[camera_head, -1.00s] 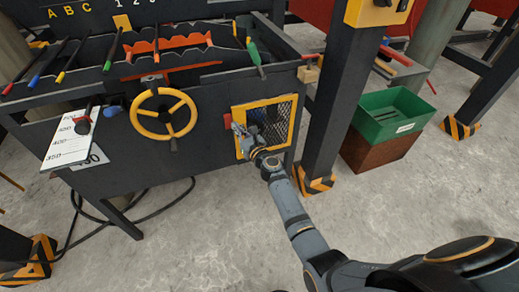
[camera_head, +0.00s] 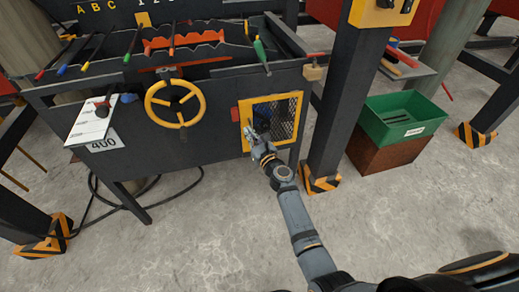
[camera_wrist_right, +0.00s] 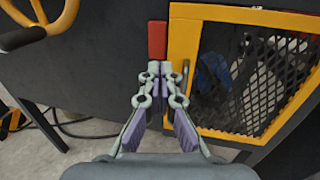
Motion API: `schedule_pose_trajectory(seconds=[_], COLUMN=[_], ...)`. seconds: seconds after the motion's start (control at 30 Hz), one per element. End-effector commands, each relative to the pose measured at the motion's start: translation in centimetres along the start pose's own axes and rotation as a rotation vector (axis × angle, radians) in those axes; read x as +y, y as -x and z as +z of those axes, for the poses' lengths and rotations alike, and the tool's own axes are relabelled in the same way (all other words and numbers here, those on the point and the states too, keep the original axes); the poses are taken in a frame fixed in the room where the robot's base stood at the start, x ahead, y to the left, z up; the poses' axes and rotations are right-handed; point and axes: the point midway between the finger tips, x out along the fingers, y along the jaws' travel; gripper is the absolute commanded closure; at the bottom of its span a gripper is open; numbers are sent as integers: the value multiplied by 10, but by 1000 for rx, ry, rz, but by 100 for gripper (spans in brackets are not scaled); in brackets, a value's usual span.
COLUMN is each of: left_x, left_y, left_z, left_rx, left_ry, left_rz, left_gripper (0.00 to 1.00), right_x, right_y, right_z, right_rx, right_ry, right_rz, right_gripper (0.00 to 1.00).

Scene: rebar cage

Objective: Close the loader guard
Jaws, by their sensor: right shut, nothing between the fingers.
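The loader guard is a yellow-framed mesh door (camera_head: 298,118) on the dark front panel of the machine. In the right wrist view the guard frame (camera_wrist_right: 181,35) fills the right side and looks about flush with the panel. A small grey handle (camera_wrist_right: 185,75) is on its left frame bar. A red block (camera_wrist_right: 157,40) sits on the panel just left of the frame. My right gripper (camera_head: 252,132) is at the guard's left edge. In the wrist view its fingertips (camera_wrist_right: 161,68) are together and empty, just below the red block and left of the handle; contact is unclear. My left gripper is out of view.
A yellow handwheel (camera_head: 175,104) is left of the guard. A dark post (camera_head: 345,110) with a striped foot stands to its right, beside a green bin (camera_head: 400,117) on a brown box. A hose lies under the machine. The concrete floor in front is open.

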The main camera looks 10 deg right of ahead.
Motion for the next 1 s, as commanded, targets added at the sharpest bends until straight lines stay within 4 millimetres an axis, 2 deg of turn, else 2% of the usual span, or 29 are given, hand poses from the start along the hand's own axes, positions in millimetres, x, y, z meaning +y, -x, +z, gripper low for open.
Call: schedule_pose_trajectory(seconds=[0.1, 0.3, 0.47, 0.77, 0.87, 0.97, 1.0], left_x=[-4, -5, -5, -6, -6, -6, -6], left_y=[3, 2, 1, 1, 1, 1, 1], left_z=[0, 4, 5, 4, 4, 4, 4], left_rx=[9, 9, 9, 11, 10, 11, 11], left_ry=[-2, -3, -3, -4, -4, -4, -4], left_rz=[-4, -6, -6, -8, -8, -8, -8], left_gripper=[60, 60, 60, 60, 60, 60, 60], right_x=[6, 14, 16, 16, 19, 24, 26], right_y=[27, 59, 68, 68, 75, 96, 109], right_z=[1, -1, 0, -4, -33, -98, -131], right_rx=[2, 2, 1, 7, 70, 208, 273], right_ry=[-1, -2, -1, 10, 130, 413, 557], right_rz=[1, 0, 1, 2, 22, 92, 141], right_gripper=[100, 100, 100, 100, 100, 100, 100])
